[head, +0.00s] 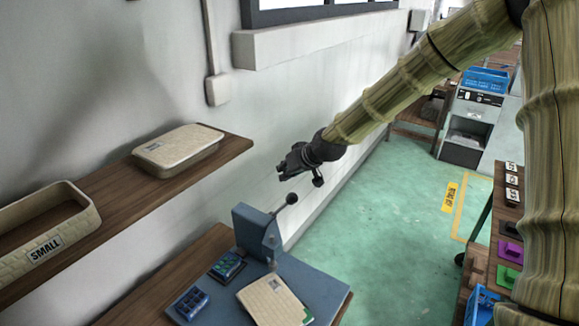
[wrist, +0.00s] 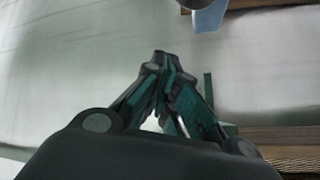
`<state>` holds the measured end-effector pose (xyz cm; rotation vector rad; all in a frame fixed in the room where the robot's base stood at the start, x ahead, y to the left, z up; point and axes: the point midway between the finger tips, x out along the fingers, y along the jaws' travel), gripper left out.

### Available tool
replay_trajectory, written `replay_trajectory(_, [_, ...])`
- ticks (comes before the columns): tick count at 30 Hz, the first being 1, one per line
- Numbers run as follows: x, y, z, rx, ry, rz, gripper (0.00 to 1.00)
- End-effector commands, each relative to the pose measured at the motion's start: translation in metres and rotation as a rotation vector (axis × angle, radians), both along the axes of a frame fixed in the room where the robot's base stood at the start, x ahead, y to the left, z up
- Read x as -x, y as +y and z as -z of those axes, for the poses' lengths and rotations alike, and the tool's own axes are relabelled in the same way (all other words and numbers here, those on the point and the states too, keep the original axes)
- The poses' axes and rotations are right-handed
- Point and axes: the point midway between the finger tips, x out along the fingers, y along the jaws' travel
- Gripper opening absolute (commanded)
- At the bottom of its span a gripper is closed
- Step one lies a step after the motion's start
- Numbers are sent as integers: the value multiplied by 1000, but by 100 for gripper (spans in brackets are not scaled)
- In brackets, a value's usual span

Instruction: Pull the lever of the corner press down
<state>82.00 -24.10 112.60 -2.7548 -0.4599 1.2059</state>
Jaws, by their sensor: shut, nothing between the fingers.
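The corner press (head: 258,235) is a blue-grey upright body on a blue-grey base plate, at the lower middle of the head view. Its lever (head: 281,206) is a thin rod slanting up to the right, ending in a dark ball knob (head: 292,199). My gripper (head: 281,173) is black, shut and empty, a little above the knob and apart from it. In the wrist view the fingertips (wrist: 160,58) meet. A pale blue part (wrist: 210,17) with a dark edge above it is cut off at the top; I cannot tell for certain if it is the press.
A beige packet (head: 272,302) and small dark-and-blue parts (head: 228,265) lie by the press. A wooden wall shelf (head: 120,195) at left bears a beige lidded box (head: 178,150) and a bin marked SMALL (head: 45,222). Green floor (head: 385,215) is open to the right.

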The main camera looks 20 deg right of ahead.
Motion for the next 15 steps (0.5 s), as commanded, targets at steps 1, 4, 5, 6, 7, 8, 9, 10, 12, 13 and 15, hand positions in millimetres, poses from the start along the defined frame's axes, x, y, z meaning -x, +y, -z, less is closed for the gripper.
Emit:
replay_trajectory(1, [6,-1,0,-1,3,-1,0])
replay_trajectory(4, [19,-3,5,0,2,0,0])
replay_trajectory(5, [21,-3,7,0,2,0,0])
replay_trajectory(6, [25,-4,9,0,2,0,0])
replay_trajectory(7, [27,-4,10,-1,2,0,0])
replay_trajectory(8, [29,-4,11,0,1,0,0])
replay_trajectory(9, [31,-5,12,-1,0,1,0])
replay_trajectory(10, [32,-5,13,-1,0,1,0])
replay_trajectory(12, [35,-5,15,0,0,0,0])
replay_trajectory(13, [36,-5,15,0,0,0,0])
replay_trajectory(15, [36,-5,16,0,0,0,0])
